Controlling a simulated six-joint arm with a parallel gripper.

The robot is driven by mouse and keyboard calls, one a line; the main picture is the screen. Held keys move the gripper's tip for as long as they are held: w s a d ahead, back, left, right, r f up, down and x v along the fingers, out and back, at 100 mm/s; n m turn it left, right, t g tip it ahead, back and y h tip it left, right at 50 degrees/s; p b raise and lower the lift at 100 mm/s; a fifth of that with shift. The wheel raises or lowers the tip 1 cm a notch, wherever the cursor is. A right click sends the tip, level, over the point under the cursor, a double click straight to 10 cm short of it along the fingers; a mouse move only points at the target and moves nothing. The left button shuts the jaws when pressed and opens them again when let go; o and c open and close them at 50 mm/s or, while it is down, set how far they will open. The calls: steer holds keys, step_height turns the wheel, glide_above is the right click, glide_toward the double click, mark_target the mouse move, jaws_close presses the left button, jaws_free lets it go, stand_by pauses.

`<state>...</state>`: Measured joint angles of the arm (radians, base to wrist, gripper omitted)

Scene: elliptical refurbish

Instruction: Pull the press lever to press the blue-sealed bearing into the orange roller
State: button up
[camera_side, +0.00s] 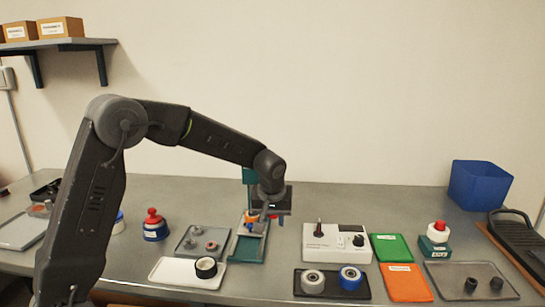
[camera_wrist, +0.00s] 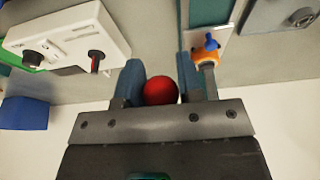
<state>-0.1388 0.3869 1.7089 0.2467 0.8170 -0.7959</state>
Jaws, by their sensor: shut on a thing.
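The teal press (camera_side: 249,246) stands near the middle of the bench; its base also shows in the wrist view (camera_wrist: 207,12). My gripper (camera_side: 274,210) is at the right side of the press, in front of its upper part. In the wrist view my gripper (camera_wrist: 160,75) has its two blue-grey fingers on either side of the red ball knob (camera_wrist: 160,90) of the lever, shut on it. The lever's arm is hidden. The orange roller (camera_wrist: 207,57) sits on the press with a blue piece (camera_wrist: 210,42) at it; how far the bearing sits in the roller cannot be told.
A white control box (camera_side: 337,243) stands close right of the press. A grey tray (camera_side: 187,245) and a white tray (camera_side: 160,272) with a black-rimmed roller lie to the left. A black tray (camera_side: 330,291) with two rollers, green and orange mats lie right.

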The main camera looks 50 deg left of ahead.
steer(key=shift+s+f, duration=0.15)
steer(key=shift+f, duration=0.15)
steer(key=shift+x, duration=1.4)
steer(key=shift+f, duration=0.35)
steer(key=shift+d+r, duration=0.1)
steer(key=shift+r, duration=0.05)
steer(key=shift+w+v, duration=0.1)
steer(key=shift+v, duration=1.65)
steer(key=shift+w+v, duration=0.15)
steer(key=shift+v, duration=1.55)
steer(key=shift+r, duration=0.1)
steer(key=shift+a+r, duration=0.2)
steer(key=shift+r, duration=2.55)
